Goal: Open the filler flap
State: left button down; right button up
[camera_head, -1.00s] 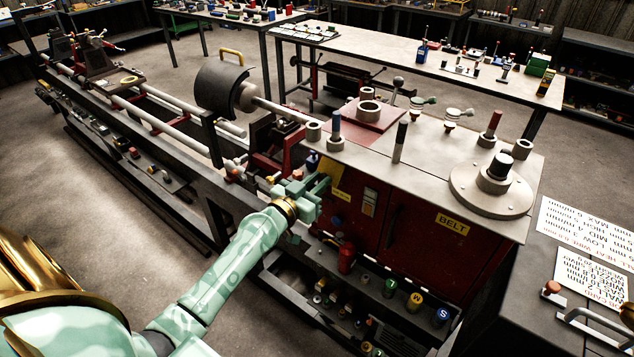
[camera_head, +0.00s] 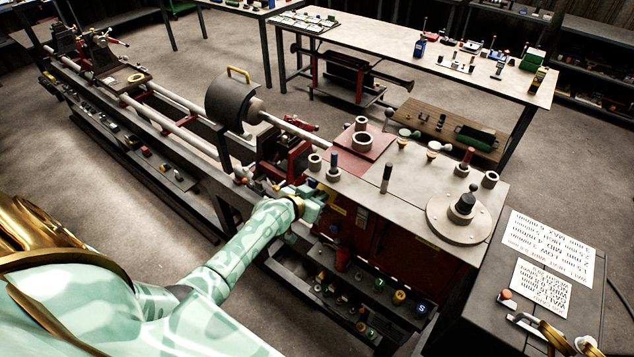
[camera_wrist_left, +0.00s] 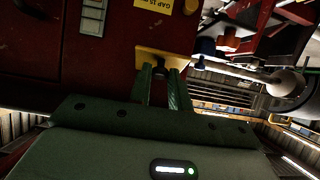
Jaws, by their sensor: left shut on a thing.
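The filler flap is a small yellow plate (camera_wrist_left: 170,57) on the red front of the lathe's headstock (camera_wrist_left: 70,75). In the head view it is mostly hidden by my left gripper (camera_head: 316,197). In the left wrist view the two green fingers of that gripper (camera_wrist_left: 160,74) are closed at the yellow plate and touch it. How far the flap stands from the red front I cannot tell. A yellow label (camera_wrist_left: 154,5) is on the red face close by. My right gripper does not show.
The headstock top (camera_head: 405,190) carries several posts, rings and a round flange (camera_head: 460,218). A lower shelf with colored caps (camera_head: 378,283) lies under the headstock. A grey cabinet with printed sheets (camera_head: 545,262) stands at the right. The lathe bed (camera_head: 170,118) runs to the far left.

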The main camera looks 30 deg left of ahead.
pick_arm(q)
jog(key=shift+w+r+g+p, duration=0.15)
jog(key=shift+r+g+p, duration=0.3)
jog(key=shift+r+g, duration=0.25)
jog(key=shift+w+r+g, duration=0.15)
jog(key=shift+r+g, duration=0.25)
jog(key=shift+g, duration=0.7)
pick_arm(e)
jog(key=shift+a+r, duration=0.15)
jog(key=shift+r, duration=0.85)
pick_arm(q)
jog(key=c, duration=1.3)
grip_release()
jog(key=d+v, duration=0.1)
jog(key=v, duration=1.5)
jog(key=shift+a+r, duration=0.2)
jog(key=shift+a, duration=0.25)
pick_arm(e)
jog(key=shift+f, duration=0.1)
